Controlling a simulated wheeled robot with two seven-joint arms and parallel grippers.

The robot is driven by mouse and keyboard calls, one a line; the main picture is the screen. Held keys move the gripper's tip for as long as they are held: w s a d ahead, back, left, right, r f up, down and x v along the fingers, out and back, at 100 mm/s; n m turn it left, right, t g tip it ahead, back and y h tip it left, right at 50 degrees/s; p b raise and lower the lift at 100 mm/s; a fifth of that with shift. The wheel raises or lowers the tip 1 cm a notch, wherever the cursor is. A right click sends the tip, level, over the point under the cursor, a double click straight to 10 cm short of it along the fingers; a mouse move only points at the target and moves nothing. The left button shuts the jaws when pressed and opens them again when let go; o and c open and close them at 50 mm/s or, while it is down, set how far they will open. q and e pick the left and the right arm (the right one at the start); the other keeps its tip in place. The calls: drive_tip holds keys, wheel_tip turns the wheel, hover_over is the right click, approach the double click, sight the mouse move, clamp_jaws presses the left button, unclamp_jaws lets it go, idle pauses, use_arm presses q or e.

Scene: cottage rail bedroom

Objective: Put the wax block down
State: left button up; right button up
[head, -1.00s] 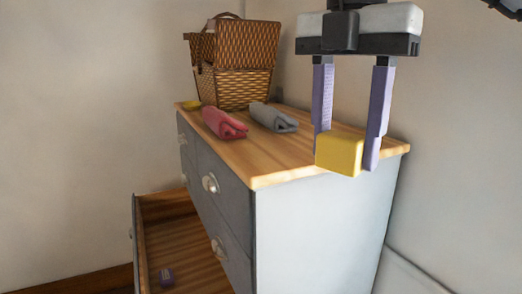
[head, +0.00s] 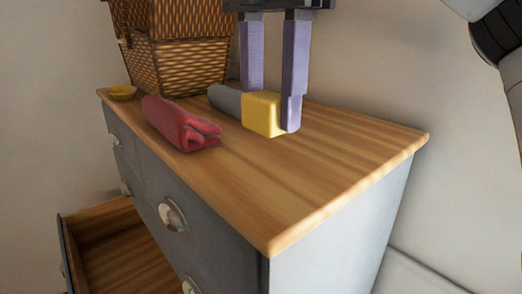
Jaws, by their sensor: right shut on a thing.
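The yellow wax block (head: 263,114) is held between the purple fingers of my right gripper (head: 272,110). The gripper is shut on it, low over or at the wooden top of the dresser (head: 325,165). I cannot tell whether the block touches the wood. The block hides part of the rolled grey cloth (head: 226,100) behind it. My left gripper is not in view.
A folded red cloth (head: 180,125) lies left of the block. The dresser top is clear at the front and right. A drawer (head: 115,245) stands open at lower left.

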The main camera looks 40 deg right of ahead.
sight(271, 93)
drive_tip(key=shift+w+f, duration=0.1)
drive_tip(key=shift+f, duration=3.35)
drive_tip(key=shift+f, duration=0.15)
drive_tip(key=o, duration=0.9)
drive_tip(key=shift+o, duration=0.2)
wheel_tip(271, 93, up, 12)
drive_tip(key=shift+r, duration=0.15)
